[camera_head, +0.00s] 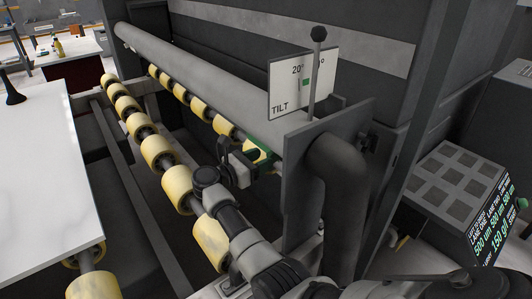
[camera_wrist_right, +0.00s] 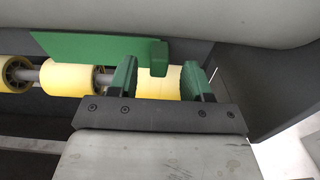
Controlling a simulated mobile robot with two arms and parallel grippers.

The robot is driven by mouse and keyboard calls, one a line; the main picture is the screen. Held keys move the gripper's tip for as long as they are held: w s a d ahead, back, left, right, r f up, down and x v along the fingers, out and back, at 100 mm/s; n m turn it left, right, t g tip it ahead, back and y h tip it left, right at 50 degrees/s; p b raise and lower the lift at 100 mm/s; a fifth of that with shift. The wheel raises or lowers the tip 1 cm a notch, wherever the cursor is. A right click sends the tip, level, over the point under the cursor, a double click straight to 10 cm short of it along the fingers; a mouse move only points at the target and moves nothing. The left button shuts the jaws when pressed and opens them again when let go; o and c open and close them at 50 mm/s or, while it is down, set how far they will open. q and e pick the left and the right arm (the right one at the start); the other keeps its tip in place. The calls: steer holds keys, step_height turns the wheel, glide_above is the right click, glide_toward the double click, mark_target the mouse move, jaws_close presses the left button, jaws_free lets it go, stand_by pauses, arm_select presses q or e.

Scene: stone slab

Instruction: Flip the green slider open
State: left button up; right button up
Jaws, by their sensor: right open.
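The green slider (camera_wrist_right: 95,48) is a flat green plate with a block-like knob (camera_wrist_right: 158,58) at its right end. My right gripper (camera_wrist_right: 159,68) is open, with one green finger on each side of the knob. Gaps show between knob and fingers; I cannot tell the depth between them. In the head view my right gripper (camera_head: 252,157) is beside the rollers at the beam's right end, and its green parts there are hard to tell from the slider. My left gripper is not in view.
Yellow rollers (camera_head: 158,152) run in two rows below the thick grey beam (camera_head: 205,80). A TILT sign (camera_head: 288,92) and a lever (camera_head: 317,68) stand above the end plate. A white slab (camera_head: 45,170) lies at left. A keypad console (camera_head: 455,185) is at right.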

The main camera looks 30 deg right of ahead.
mark_target(273, 156)
steer(key=d, duration=0.2)
steer(key=shift+w+d, duration=0.1)
steer(key=shift+d, duration=0.2)
jaws_close()
